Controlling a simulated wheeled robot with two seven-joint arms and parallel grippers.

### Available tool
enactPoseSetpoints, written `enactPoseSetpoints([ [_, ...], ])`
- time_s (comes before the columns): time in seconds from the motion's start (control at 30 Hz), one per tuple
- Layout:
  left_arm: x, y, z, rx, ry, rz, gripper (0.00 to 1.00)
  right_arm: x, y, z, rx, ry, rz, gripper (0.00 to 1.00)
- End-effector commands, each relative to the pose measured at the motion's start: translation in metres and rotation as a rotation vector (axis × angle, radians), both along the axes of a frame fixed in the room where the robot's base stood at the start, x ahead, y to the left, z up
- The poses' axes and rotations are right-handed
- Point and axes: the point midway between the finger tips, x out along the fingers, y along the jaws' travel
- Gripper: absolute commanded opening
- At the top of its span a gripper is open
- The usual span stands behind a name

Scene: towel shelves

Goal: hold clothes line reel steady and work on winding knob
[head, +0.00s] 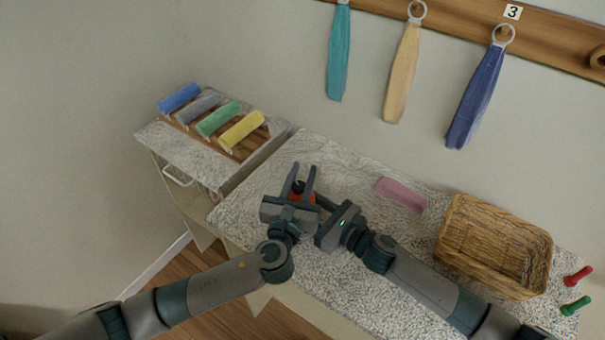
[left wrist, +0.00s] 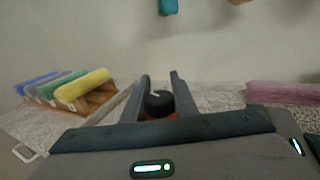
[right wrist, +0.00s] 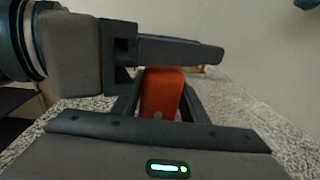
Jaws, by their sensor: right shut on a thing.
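The orange clothes line reel (head: 304,197) is on or just above the speckled counter, mostly hidden by my grippers. Its orange body (right wrist: 160,93) fills the space between my right gripper's fingers. My right gripper (head: 311,195) is shut on the reel from the right. The black winding knob (head: 298,187) is on top of the reel. In the left wrist view the knob (left wrist: 158,100) shows between the two fingers. My left gripper (head: 303,168) is open with its fingers on either side of the knob. I cannot tell whether a finger touches it.
A pink folded towel (head: 401,195) and a wicker basket (head: 495,245) are to the right on the counter. Red (head: 578,276) and green (head: 575,306) handles lie beyond. Rolled towels (head: 218,118) sit on a rack at left. Three towels hang on the wall, including a teal one (head: 339,55).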

Motion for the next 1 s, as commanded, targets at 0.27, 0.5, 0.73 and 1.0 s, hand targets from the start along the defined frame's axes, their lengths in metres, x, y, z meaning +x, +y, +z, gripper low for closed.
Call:
enactPoseSetpoints([
  [0.27, 0.0, 0.0, 0.0, 0.001, 0.0, -0.024, 0.03, 0.0, 0.0, 0.0, -0.001, 0.001, -0.001, 0.14],
  [0.5, -0.001, -0.003, 0.0, 0.002, -0.001, -0.118, 0.03, 0.0, 0.0, 0.0, -0.001, 0.001, 0.0, 0.14],
  [0.73, -0.003, -0.008, 0.0, 0.003, -0.002, -0.286, 0.03, 0.0, 0.0, 0.0, 0.0, 0.0, 0.0, 0.15],
  [1.0, -0.008, -0.016, 0.0, 0.0, -0.002, -0.507, 0.03, 0.0, 0.0, 0.0, 0.0, 0.0, 0.0, 0.15],
])
